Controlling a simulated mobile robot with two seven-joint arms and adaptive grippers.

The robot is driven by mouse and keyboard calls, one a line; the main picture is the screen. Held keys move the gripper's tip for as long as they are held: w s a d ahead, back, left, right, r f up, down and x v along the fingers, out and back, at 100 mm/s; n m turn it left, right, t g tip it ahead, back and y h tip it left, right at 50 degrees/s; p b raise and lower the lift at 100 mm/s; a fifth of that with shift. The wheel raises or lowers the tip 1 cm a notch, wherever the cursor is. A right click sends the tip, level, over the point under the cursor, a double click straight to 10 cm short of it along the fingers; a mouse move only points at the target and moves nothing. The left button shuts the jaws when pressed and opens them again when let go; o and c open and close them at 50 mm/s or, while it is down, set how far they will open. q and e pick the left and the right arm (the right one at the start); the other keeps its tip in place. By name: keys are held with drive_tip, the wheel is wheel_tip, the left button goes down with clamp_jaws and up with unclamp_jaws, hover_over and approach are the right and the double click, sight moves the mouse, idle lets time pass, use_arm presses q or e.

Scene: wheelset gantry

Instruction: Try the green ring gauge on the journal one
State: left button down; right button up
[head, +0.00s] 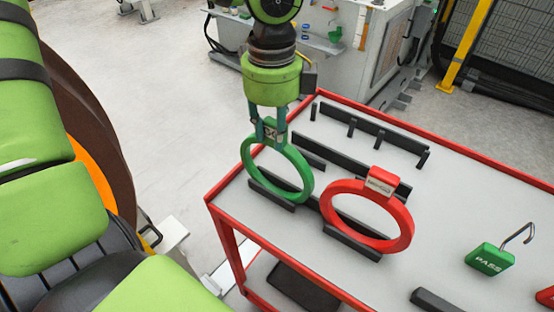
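The green ring gauge (305,172) stands tilted at the left end of the table, its lower rim by a dark holder bar (270,195). My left gripper (270,133) points down from above, its two fingers closed about the block on top of this ring. I cannot tell whether the ring is clear of its holder. A red ring gauge (342,228) with a red block leans in a holder just to the right. A brown wheel with an orange face (92,165) shows at the left, partly behind my arm. No journal can be made out. My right gripper is not in view.
The red-edged table (455,205) also bears dark racks (370,128), a green PASS tag (490,258) with a hook and a red piece (546,297) at the right edge. A grey machine (350,45) stands behind. Open floor (165,100) lies between wheel and table.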

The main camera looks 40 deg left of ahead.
use_arm(q)
drive_tip(key=shift+r+p, duration=2.15)
drive_tip(key=shift+r, duration=2.1)
